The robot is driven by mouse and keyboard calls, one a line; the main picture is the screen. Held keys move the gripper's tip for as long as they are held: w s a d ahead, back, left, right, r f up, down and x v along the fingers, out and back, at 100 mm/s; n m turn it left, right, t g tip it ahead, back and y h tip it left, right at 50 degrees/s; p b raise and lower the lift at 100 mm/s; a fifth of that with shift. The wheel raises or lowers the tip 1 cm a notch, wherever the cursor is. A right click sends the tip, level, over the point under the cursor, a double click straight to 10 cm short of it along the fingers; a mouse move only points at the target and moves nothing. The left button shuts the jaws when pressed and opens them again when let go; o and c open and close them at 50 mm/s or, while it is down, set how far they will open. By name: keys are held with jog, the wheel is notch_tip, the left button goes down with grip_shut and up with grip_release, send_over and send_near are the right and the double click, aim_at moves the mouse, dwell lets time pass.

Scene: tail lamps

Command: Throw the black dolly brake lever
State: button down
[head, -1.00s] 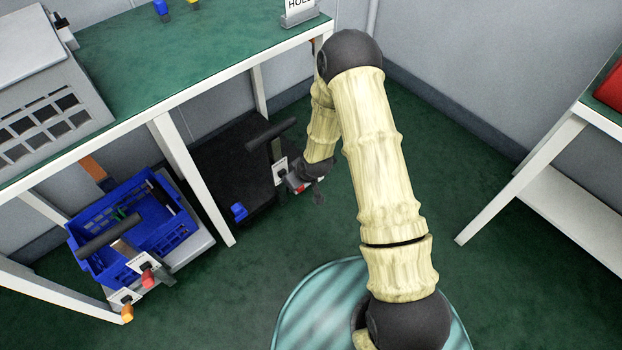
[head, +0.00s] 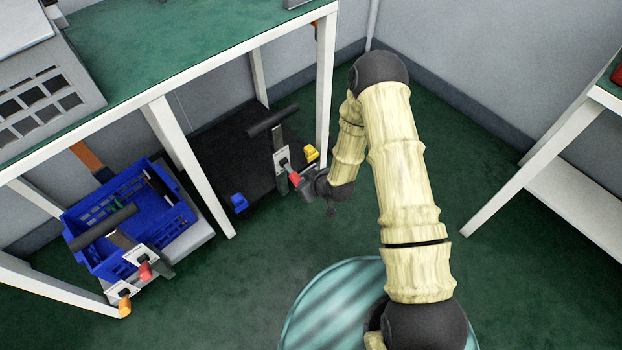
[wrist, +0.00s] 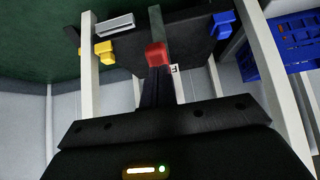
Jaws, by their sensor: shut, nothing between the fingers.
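The black dolly (head: 212,158) stands on the floor under the green-topped bench, with a black push handle (head: 268,124) on an upright post. Its brake lever has a red grip (head: 295,178) beside a white label plate on the post. My gripper (head: 304,184) is shut and empty, right beside the red grip. In the wrist view the dark closed fingers (wrist: 157,85) point at the red grip (wrist: 156,54), which shows just beyond their tips. I cannot tell whether they touch. The lettering on the plate is too small to read.
A second dolly at left carries a blue crate (head: 105,252), with a red-gripped lever (head: 145,270) and an orange one (head: 124,307). Blue (head: 238,202) and yellow (head: 311,153) blocks sit at the black dolly's edges. A white bench leg (head: 325,95) rises behind my gripper. Floor at right is clear.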

jog(key=shift+f, duration=0.85)
jog(key=shift+s+f, duration=0.1)
jog(key=shift+f, duration=0.05)
